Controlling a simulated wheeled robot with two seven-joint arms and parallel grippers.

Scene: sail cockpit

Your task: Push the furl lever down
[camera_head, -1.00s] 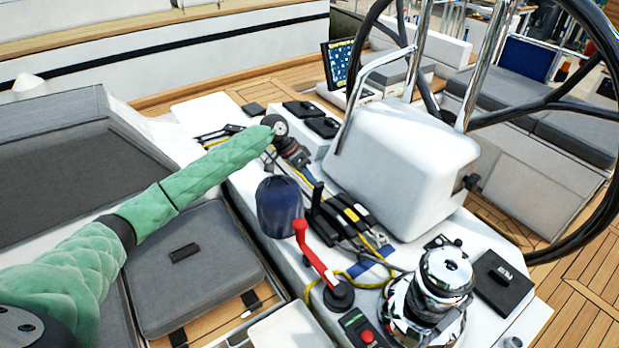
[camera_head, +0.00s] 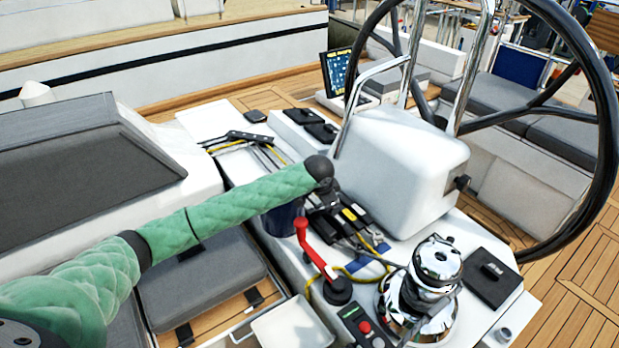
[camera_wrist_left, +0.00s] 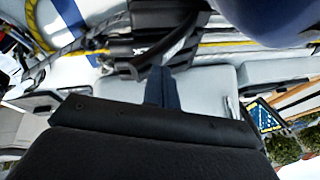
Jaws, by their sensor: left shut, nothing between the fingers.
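A bank of black rope clutches (camera_head: 352,212) with yellow marks sits on the white console beside the wheel pedestal. In the left wrist view a black lever handle (camera_wrist_left: 180,45) stands raised from it; I take this as the furl lever. The head view hides this lever behind my left arm. My left gripper (camera_head: 332,208) is shut and empty over the clutches. In the wrist view its fingertips (camera_wrist_left: 161,72) are close to the end of the lever; I cannot tell whether they touch. My right gripper is not in view.
A red-handled lever (camera_head: 312,250) stands in front of the clutches. A blue drum (camera_head: 281,218) is partly behind my arm. A chrome winch (camera_head: 430,285) stands at right, and the white pedestal (camera_head: 400,165) with the wheel is behind.

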